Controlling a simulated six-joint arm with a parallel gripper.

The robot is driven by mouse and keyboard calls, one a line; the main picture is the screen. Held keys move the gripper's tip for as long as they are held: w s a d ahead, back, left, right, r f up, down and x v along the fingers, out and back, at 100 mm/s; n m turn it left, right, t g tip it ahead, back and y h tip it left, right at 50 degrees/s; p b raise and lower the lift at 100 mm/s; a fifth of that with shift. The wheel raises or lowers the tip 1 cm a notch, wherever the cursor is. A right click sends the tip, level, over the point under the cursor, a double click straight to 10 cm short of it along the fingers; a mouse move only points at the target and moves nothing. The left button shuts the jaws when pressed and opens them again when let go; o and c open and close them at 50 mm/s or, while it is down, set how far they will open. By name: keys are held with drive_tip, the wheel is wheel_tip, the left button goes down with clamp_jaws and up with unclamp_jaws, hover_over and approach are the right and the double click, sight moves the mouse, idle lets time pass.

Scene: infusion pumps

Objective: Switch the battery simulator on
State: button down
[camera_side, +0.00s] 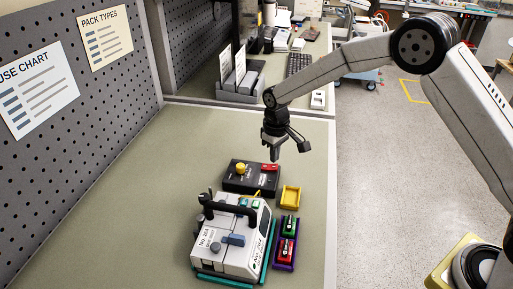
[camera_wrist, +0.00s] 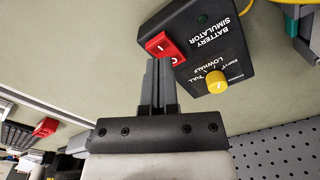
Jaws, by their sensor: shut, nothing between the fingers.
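The battery simulator (camera_side: 246,179) is a black box on the bench behind the white pump. In the wrist view its labelled top face (camera_wrist: 205,50) fills the upper right. It has a red rocker switch (camera_wrist: 165,46) marked I and O at one corner, a yellow knob (camera_wrist: 216,82) with level labels, and a small dark green lamp (camera_wrist: 203,19). I cannot tell surely which way the rocker is tipped. My gripper (camera_side: 275,157) is shut and empty, pointing down above the switch end of the box. In the wrist view its fingertips (camera_wrist: 161,62) overlap the rocker's near edge; contact is unclear.
The white pump (camera_side: 229,240) with a black handle stands in front of the simulator. A yellow tray (camera_side: 291,197) and a purple holder (camera_side: 285,254) with green and red parts are to its right. A pegboard (camera_side: 80,120) bounds the left. The bench left of the pump is clear.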

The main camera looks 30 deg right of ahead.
sight(275, 166)
drive_tip(key=shift+f, duration=1.2)
idle(1.4)
drive_tip(key=shift+r, duration=3.5)
drive_tip(key=shift+s+d, duration=0.1)
drive_tip(key=s+d+m+t, duration=0.1)
drive_tip(key=s+d, duration=0.3)
drive_tip(key=s, duration=0.8)
drive_tip(key=s+d+r+m+t, duration=0.1)
drive_tip(key=s+d+m, duration=0.1)
drive_tip(key=s, duration=1)
drive_tip(key=shift+s+d+r+t, duration=0.2)
drive_tip(key=shift+d+t, duration=0.1)
drive_tip(key=shift+d, duration=0.6)
